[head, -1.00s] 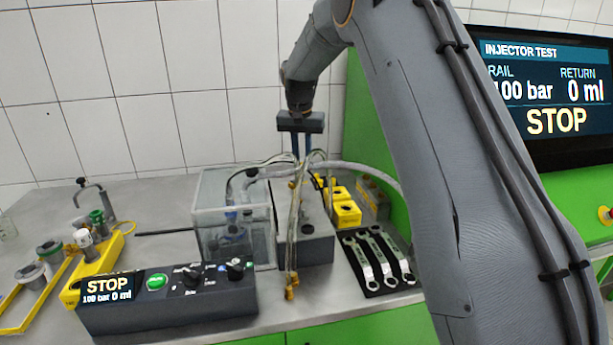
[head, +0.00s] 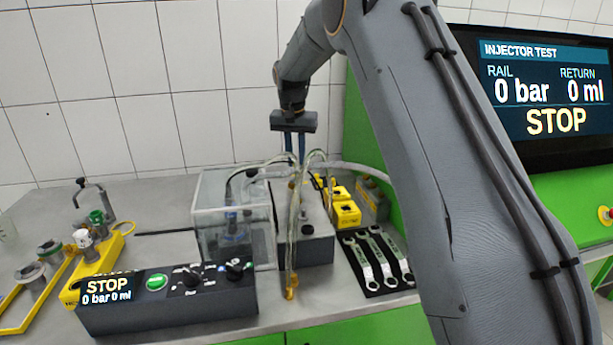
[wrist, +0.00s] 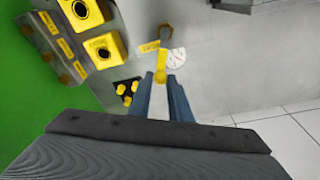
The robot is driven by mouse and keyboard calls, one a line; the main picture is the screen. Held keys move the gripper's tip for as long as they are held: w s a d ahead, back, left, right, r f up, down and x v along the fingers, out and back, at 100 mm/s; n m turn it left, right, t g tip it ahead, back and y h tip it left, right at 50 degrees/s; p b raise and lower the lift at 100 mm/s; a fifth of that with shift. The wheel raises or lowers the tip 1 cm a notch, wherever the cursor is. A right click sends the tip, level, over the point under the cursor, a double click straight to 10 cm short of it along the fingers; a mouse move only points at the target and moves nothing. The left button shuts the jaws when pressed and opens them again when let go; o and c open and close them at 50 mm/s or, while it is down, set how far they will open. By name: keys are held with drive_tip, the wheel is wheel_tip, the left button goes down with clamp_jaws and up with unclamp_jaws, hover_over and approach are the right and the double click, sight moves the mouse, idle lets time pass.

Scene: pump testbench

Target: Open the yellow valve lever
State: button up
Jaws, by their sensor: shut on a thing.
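The yellow valve lever (wrist: 161,65) shows in the wrist view, running from a dark grey fitting (wrist: 166,33) down to between my fingertips. My gripper (wrist: 161,80) is shut on the lever's end, with one blue-grey finger on each side. In the head view my gripper (head: 296,158) points down behind the clear hoses, beside the glass tank. The lever cannot be made out there. A small yellow label (wrist: 149,47) and a white round dial mark (wrist: 176,58) lie beside the lever.
Clear hoses (head: 294,220) hang in front of my gripper. A glass tank (head: 210,235) stands left, yellow blocks (head: 346,213) and wrenches (head: 370,275) right. The control box (head: 200,305) is at the front. The monitor (head: 550,92) reads STOP, 0 bar, 0 ml.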

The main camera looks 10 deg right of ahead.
drive_tip(key=shift+w+a, duration=0.2)
drive_tip(key=shift+a, duration=0.75)
drive_tip(key=o, duration=1.3)
drive_tip(key=shift+r, duration=0.15)
wheel_tip(320, 180, up, 6)
drive_tip(key=p, duration=0.3)
